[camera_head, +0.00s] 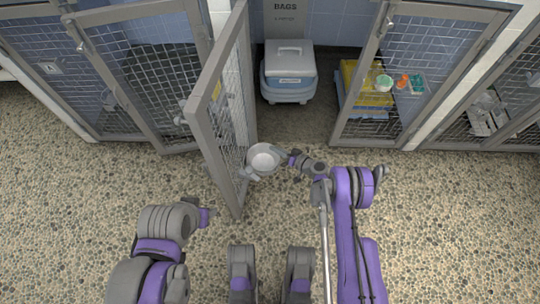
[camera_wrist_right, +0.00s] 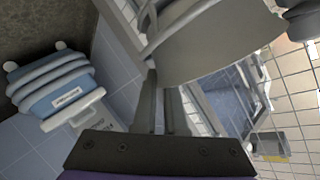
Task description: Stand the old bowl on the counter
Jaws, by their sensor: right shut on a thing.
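The old bowl (camera_head: 264,158) is a round grey bowl with a pale inside. In the head view it is in the middle, beside the open mesh door. My right gripper (camera_head: 282,158) is shut on the bowl from its right side and holds it above the floor. In the right wrist view the bowl (camera_wrist_right: 215,42) fills the top, with the fingers of my right gripper (camera_wrist_right: 166,90) against its edge. My left gripper (camera_head: 206,216) is low on the left, apart from the bowl; its fingers are too small to read. I cannot make out a counter in either view.
The open mesh door (camera_head: 232,110) juts towards me, close left of the bowl. A blue lidded box (camera_head: 288,72) stands in the open bay behind. Right of it, a yellow crate (camera_head: 366,92) and small containers sit behind a mesh door. The pebbled floor (camera_head: 450,220) is clear on the right.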

